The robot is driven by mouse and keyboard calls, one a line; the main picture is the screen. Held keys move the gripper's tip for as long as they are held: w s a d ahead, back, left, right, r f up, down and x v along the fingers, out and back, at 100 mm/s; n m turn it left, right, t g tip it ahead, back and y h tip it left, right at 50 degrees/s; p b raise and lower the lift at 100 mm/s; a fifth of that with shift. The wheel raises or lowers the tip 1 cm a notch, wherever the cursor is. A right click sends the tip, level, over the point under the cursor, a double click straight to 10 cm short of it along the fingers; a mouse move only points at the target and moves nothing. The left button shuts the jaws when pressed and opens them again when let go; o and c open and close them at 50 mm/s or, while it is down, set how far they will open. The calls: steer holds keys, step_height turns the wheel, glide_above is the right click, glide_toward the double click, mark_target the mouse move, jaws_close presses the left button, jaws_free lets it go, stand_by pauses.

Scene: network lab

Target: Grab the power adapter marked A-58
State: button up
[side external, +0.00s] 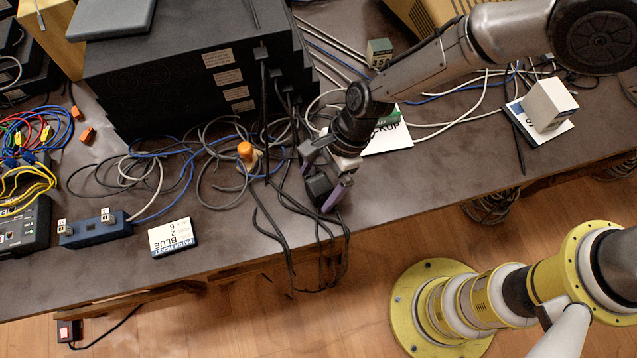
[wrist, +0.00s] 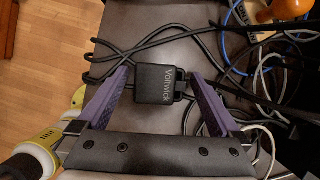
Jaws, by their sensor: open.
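A black power adapter (wrist: 158,82) lies at the table edge between the two purple fingers of my gripper (wrist: 157,74) in the wrist view. White lettering on it looks like a brand name; I see no A-58 mark. A cable leaves it. In the side external view the black adapter (side external: 319,187) shows between the fingers of my gripper (side external: 322,176), close to the front edge of the table. My gripper is open, with gaps on both sides of the adapter in the wrist view.
Loose black cables (side external: 275,215) hang over the table edge. A black rack unit (side external: 190,75) stands behind. An orange-topped object (side external: 245,150) is left of my gripper. A white card (side external: 388,138) lies behind it. A white box (side external: 549,104) stands right. Another small block (side external: 68,331) lies on the floor.

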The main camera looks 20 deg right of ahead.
steer(key=shift+f, duration=0.2)
steer(key=shift+a+r, duration=0.1)
steer(key=c, duration=1.5)
steer(key=shift+c, duration=0.2)
